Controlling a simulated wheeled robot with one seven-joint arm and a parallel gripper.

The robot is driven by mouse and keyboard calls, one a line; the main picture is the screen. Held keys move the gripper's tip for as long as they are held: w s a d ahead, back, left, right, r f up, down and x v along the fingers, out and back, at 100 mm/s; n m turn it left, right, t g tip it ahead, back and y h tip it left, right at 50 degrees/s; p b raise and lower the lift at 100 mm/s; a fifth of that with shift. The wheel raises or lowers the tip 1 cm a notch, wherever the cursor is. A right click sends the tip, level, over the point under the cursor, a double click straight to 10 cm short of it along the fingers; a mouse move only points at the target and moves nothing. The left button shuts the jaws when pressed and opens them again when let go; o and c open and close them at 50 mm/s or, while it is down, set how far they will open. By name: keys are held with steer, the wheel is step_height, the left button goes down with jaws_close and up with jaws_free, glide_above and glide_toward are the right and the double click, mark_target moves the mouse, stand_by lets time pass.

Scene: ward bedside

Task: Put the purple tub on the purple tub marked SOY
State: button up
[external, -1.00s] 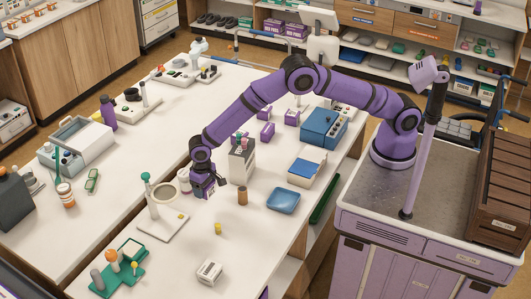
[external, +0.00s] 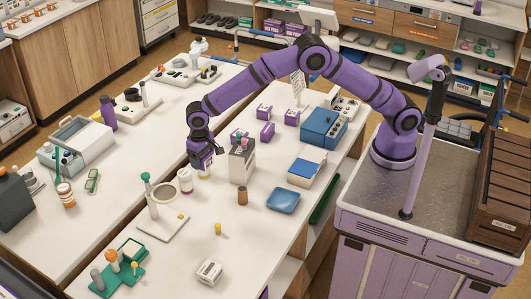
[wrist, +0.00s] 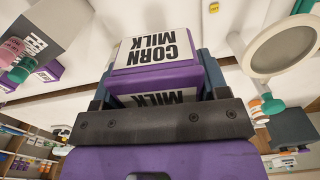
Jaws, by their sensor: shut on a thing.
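My gripper (external: 200,152) is shut on a purple tub (external: 207,162) and holds it over the white bench. In the wrist view the held tub (wrist: 155,60) shows white labels reading CORN MILK and MILK, upside down, between the fingers of my gripper (wrist: 158,88). A purple labelled thing (wrist: 47,75) also shows at the left of the wrist view.
A round magnifier (external: 164,193) is farther left.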

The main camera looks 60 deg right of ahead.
steer(key=w+d+m, duration=0.2)
steer(key=w+d, duration=0.2)
steer(key=d, duration=0.6)
steer(key=w+d+m, duration=0.3)
steer(key=d, duration=0.7)
steer(key=m, duration=1.2)
glide_above(293, 113)
step_height(293, 113, down, 11)
steer(key=shift+w+r, duration=0.15)
steer(key=shift+f, duration=2.2)
steer(key=shift+f, duration=0.15)
steer(key=o, duration=1)
